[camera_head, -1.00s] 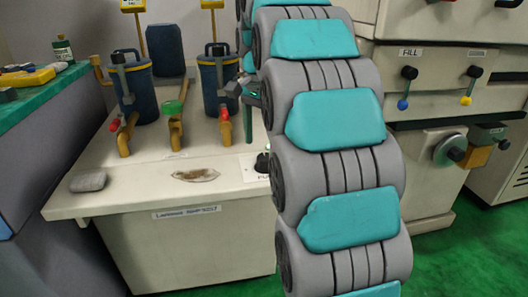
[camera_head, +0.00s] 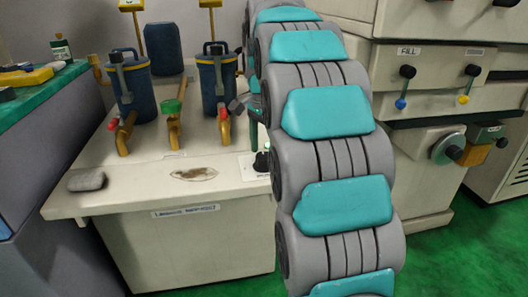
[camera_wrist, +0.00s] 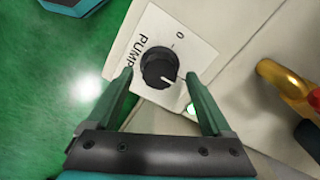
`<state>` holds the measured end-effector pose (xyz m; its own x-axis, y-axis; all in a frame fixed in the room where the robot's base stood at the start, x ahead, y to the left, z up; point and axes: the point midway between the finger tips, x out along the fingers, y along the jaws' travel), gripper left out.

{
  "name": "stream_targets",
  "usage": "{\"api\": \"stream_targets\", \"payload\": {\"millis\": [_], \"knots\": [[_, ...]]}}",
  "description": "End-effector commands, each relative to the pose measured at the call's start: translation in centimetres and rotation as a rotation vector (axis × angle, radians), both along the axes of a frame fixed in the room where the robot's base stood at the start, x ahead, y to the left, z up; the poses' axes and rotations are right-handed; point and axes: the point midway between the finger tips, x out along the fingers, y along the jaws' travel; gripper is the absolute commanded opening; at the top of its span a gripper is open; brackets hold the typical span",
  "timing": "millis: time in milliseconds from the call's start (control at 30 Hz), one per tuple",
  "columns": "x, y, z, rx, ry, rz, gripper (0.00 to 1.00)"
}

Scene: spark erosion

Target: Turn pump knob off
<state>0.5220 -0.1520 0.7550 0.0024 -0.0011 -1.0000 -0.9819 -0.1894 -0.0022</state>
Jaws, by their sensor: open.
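The pump knob (camera_wrist: 159,68) is black and round with a white pointer line, on a white plate (camera_wrist: 184,42) marked "PUMP" and "0". In the wrist view, its pointer line is towards the lower right, away from the "0". My gripper (camera_wrist: 159,74) is open, with one finger on each side of the knob in this view. Gaps show between fingers and knob; I cannot tell the height difference. In the head view, the knob (camera_head: 262,161) sits at the right of the bench top, beside my arm, which hides part of its plate.
In the wrist view, a brass pipe (camera_wrist: 285,88) lies right of my gripper. A machine with levers (camera_head: 410,90) stands right of my arm.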

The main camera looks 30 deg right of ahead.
Motion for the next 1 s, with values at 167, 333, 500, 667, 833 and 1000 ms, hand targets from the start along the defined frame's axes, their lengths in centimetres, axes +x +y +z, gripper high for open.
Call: {"api": "stream_targets", "payload": {"millis": [167, 333, 500, 667, 833, 1000], "knots": [[-0.15, 0.06, -0.99, 0.002, 0.005, 0.0, 0.84], [-0.1, 0.04, -1.13, 0.001, 0.003, 0.0, 0.84], [-0.09, 0.03, -1.11, 0.001, 0.003, 0.0, 0.81], [-0.08, 0.03, -1.1, 0.001, 0.003, 0.0, 0.63], [-0.08, 0.03, -1.1, 0.002, 0.002, 0.0, 0.44], [-0.07, 0.02, -1.1, 0.001, 0.003, 0.0, 0.25]]}}
